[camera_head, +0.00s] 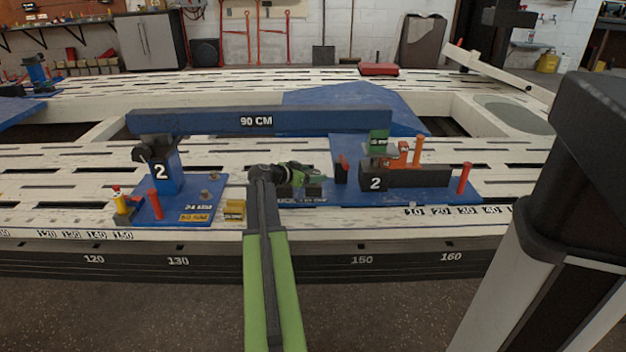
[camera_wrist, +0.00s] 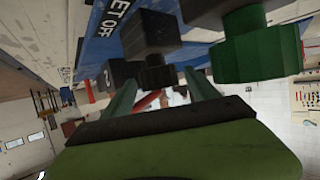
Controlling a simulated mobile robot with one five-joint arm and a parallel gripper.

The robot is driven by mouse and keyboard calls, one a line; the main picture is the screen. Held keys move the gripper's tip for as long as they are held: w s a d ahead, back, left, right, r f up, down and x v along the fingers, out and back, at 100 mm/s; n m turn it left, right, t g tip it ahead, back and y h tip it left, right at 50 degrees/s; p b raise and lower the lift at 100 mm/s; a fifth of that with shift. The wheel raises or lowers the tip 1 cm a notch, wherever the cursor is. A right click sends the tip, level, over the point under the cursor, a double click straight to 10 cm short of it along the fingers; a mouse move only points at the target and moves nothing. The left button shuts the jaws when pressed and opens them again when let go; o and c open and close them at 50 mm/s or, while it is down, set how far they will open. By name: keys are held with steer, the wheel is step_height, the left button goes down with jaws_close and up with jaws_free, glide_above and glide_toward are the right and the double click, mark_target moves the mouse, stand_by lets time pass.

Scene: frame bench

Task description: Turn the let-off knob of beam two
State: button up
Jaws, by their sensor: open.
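Beam two is a long blue bar (camera_head: 200,122) marked "90 CM", lying across a left post (camera_head: 165,176) marked 2 and a right blue base with a black block (camera_head: 375,183) marked 2. My gripper (camera_head: 318,176) is low between them, beside the right base, partly hidden by its own body. In the wrist view its two fingers (camera_wrist: 160,80) are apart, with nothing clearly held. A blue surface (camera_wrist: 98,45) lettered "LET OFF" is close by. A dark block with a short dark stub (camera_wrist: 155,60) and a green knob (camera_wrist: 258,55) are just beyond the fingers. I cannot tell which is the let-off knob.
Red and orange pegs (camera_head: 417,150) stand on the right base, and a red peg (camera_head: 156,203) on the left base. The slotted white bench top (camera_head: 70,215) is mostly clear at front left.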

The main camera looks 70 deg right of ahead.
steer(key=shift+s+d+f, duration=0.15)
steer(key=shift+d, duration=0.1)
steer(key=c, duration=1.4)
steer(key=shift+s+a+n+t+h, duration=0.2)
steer(key=shift+n+t+h, duration=0.1)
steer(key=shift+n+t, duration=0.55)
steer(key=shift+w+d+n+t, duration=0.15)
steer(key=shift+w+n+t, duration=0.05)
steer(key=shift+n+t, duration=0.3)
steer(key=o, duration=1.4)
steer(key=shift+h, duration=0.3)
